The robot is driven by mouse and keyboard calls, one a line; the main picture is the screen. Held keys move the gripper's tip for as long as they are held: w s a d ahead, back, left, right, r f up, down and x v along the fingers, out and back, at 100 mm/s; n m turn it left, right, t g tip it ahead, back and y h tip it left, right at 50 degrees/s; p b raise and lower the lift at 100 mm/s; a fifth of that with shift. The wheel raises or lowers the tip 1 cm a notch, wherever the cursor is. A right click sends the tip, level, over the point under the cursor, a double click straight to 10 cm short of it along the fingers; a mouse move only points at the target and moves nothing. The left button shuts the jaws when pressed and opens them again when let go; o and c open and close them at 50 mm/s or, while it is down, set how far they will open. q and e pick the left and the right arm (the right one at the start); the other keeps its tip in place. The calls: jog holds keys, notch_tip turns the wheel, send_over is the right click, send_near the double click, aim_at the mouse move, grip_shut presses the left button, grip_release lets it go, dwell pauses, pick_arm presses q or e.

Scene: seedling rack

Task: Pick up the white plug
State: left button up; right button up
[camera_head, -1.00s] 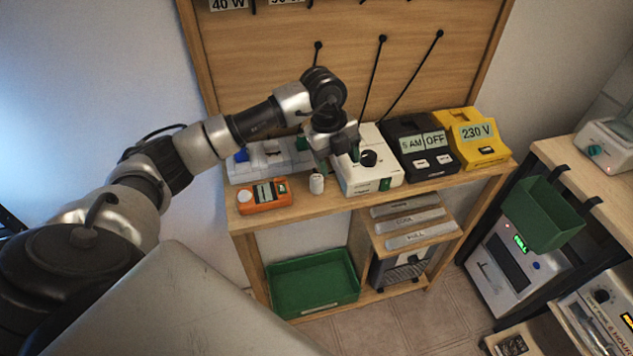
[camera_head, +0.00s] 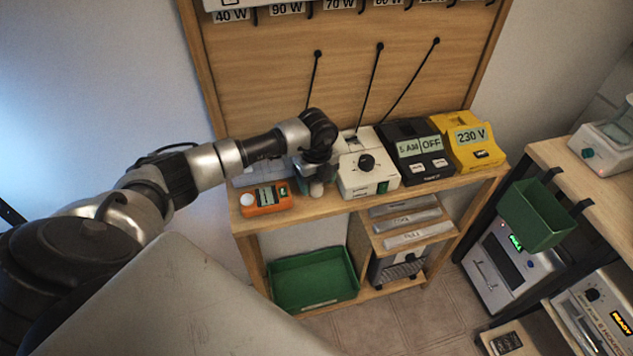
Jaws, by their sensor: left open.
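The white plug (camera_head: 316,189) stands on the wooden bench top between the orange meter and the white box with a black knob. It is small and partly hidden by my gripper. My left gripper (camera_head: 315,179) points down right over the plug, its fingers at or around the plug's top. It is open. I cannot tell whether the fingers touch the plug. My right gripper is not in view.
The orange meter (camera_head: 267,208) is close on the left, the white box (camera_head: 375,187) close on the right. Black (camera_head: 421,168) and yellow (camera_head: 484,157) boxes stand farther right. A green bin (camera_head: 313,302) sits on the lower shelf. Another green bin (camera_head: 541,238) hangs at right.

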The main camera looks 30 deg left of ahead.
pick_arm(q)
jog(key=shift+f, duration=0.3)
jog(key=c, duration=1)
jog(key=shift+r, duration=0.1)
jog(key=shift+c, duration=0.2)
